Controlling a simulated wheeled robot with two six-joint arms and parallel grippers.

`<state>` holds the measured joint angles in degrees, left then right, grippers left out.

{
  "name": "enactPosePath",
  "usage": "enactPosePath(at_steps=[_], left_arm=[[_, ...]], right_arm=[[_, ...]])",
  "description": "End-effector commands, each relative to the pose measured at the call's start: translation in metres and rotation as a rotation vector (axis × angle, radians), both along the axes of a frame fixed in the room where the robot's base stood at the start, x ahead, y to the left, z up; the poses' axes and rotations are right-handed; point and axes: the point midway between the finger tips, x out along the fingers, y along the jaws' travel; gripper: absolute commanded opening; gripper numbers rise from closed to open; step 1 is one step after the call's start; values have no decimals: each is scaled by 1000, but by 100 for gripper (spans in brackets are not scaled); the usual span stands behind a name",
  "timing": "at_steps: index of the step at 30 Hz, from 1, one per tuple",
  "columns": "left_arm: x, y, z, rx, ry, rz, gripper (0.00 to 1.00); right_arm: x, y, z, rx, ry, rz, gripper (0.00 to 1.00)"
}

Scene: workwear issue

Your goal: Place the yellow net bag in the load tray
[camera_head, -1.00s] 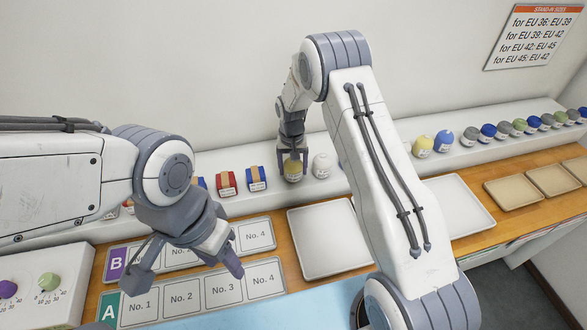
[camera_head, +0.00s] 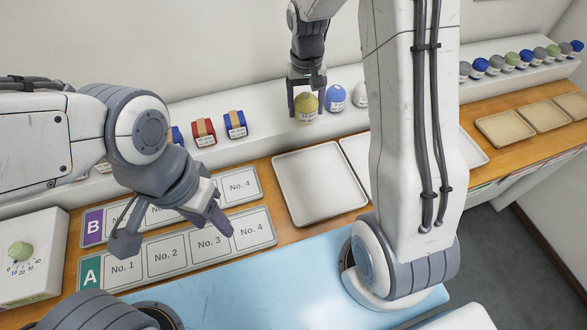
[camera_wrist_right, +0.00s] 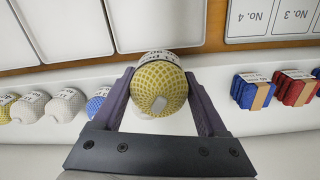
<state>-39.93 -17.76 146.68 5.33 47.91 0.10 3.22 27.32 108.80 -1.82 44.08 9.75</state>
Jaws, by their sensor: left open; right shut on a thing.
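The yellow net bag (camera_head: 307,108), round with a white label, is between the fingers of my right gripper (camera_head: 307,112) at the back shelf. In the right wrist view the same bag (camera_wrist_right: 160,88) is gripped from both sides by the fingers (camera_wrist_right: 160,100). Whether it is clear of the shelf is hard to tell. A white tray (camera_head: 318,185) lies empty on the wooden counter in front of it; no label shows which tray is the load tray. My left gripper (camera_head: 176,236) is open and empty above the number boards.
A blue net bag (camera_head: 335,97) and a white one (camera_head: 360,94) stand close to the right of the yellow bag. Red (camera_head: 203,132) and blue (camera_head: 235,124) packs stand to its left. Beige trays (camera_head: 505,128) lie far right. My right arm covers part of a second white tray.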

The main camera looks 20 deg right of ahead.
Motion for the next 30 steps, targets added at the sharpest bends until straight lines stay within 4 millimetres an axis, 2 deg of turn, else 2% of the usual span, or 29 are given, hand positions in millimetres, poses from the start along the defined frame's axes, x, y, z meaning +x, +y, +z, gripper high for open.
enactPosePath(at_steps=[1, 6, 9, 14, 16, 19, 30], left_arm=[[0, 0, -14, 0, 0, -1, 50], [0, 0, -32, 0, 0, -2, 50], [0, 0, -39, 0, 0, -2, 50], [0, 0, -43, 0, 0, -2, 50], [0, 0, -42, 0, 0, -2, 50], [0, 0, -39, 0, 0, -2, 50], [0, 0, -24, 0, 0, -2, 50]], right_arm=[[-21, -10, -12, 0, -1, 0, 18], [-81, -28, -31, 2, -2, 21, 18], [-107, -33, -39, 2, -2, 31, 18], [-131, -35, -46, 3, -3, 41, 18], [-131, -32, -49, 3, -1, 45, 18], [-122, -21, -58, 4, 3, 50, 18], [-65, 35, -105, 3, 1, 47, 18]])
